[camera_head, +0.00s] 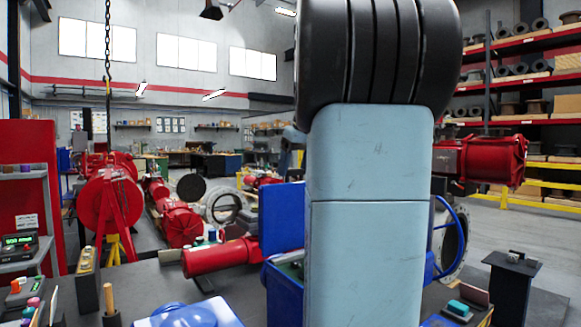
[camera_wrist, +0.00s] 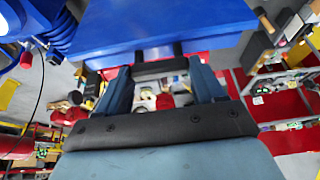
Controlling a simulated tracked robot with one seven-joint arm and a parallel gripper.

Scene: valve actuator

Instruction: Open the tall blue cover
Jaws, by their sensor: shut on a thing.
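The tall blue cover (camera_head: 282,218) stands upright on the blue actuator housing (camera_head: 285,300) in the head view, left of my arm, which hides part of it. In the wrist view the cover's broad blue face (camera_wrist: 150,24) fills the top middle. A dark handle bar (camera_wrist: 160,68) joins it by short dark posts. My gripper (camera_wrist: 161,72) has its fingers at either end of this bar and is shut on it. In the head view my arm hides the gripper.
A red cylinder (camera_head: 215,257) extends left from the actuator. A blue handwheel (camera_head: 447,238) is right of my arm. A black stand (camera_head: 512,285) is at the right. A wooden-handled tool (camera_head: 109,300) and a grey shelf unit (camera_head: 25,262) are at the left.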

